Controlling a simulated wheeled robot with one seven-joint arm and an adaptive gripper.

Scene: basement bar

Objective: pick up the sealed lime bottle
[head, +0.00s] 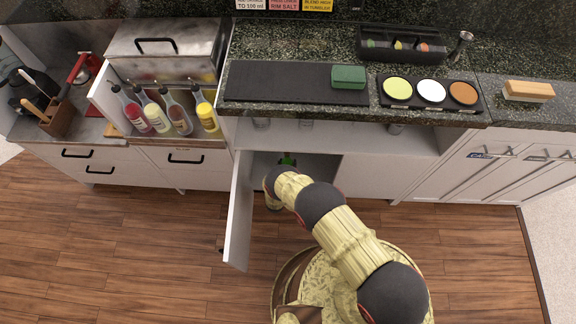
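A small green thing (288,159) shows inside the open lower cabinet, just beyond the end of my arm. It may be part of the lime bottle, but too little of it shows to tell, and no seal can be made out. My arm reaches from the lower right into the cabinet opening. My gripper's fingers are hidden behind my own arm and wrist, so I cannot see whether they touch or hold anything.
The cabinet door (237,210) stands open left of my arm. The counter (300,55) overhangs the cabinet, with a shelf (340,136) below it. A rack of several squeeze bottles (156,110) is at the left. The wood floor (130,240) is clear.

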